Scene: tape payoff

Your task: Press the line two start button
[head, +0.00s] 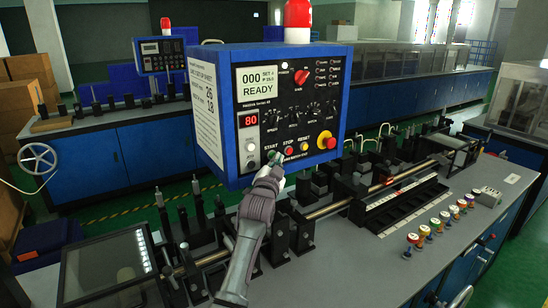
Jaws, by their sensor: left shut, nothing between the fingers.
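I cannot read a line number on the box. My right gripper is not in view.
A large red stop knob (326,140) sits right of the buttons. A similar smaller box (163,54) stands behind at left. Below are a grey bench (345,262) with black fixtures and a rod, and several coloured spools (437,226). A dark framed panel (104,267) is at lower left.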

